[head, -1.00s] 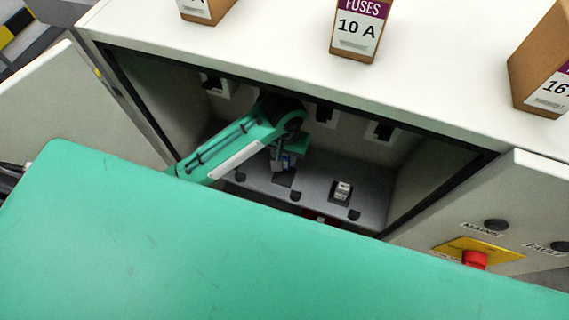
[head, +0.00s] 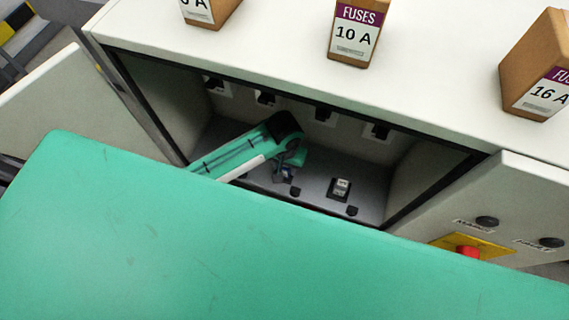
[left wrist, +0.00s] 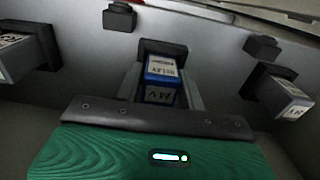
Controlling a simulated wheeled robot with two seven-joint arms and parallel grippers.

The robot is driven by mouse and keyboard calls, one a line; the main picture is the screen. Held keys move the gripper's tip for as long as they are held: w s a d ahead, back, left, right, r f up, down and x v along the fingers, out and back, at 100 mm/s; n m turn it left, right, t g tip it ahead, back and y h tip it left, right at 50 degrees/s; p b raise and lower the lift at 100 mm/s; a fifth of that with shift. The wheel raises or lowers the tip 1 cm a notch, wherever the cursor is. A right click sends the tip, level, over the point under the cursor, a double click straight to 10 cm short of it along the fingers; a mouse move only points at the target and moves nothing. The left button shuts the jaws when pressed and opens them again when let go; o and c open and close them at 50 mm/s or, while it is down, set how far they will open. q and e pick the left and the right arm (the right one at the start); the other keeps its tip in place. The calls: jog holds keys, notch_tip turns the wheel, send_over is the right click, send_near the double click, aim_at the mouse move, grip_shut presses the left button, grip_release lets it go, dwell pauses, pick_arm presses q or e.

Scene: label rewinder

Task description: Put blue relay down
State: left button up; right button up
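The blue relay (left wrist: 162,70) sits between the two grey fingers of my left gripper (left wrist: 162,92) in the left wrist view, its far end at a dark socket in the cabinet floor. I cannot tell whether it is fully seated. The fingers appear closed against its sides. In the head view my left gripper (head: 284,174) is inside the open cabinet, low over the grey panel, and mostly hides the relay. My right gripper is not in view.
A pale relay (head: 341,187) stands in a socket to the right; in the left wrist view other relays flank the gripper at left (left wrist: 20,50) and right (left wrist: 287,97). The cabinet's top edge (head: 300,92) overhangs the arm. A 10 A fuse box (head: 357,32) stands on top.

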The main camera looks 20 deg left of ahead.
pick_arm(q)
jog(key=shift+o, duration=1.1)
notch_tip(320, 180, up, 12)
jog(key=shift+r, duration=0.15)
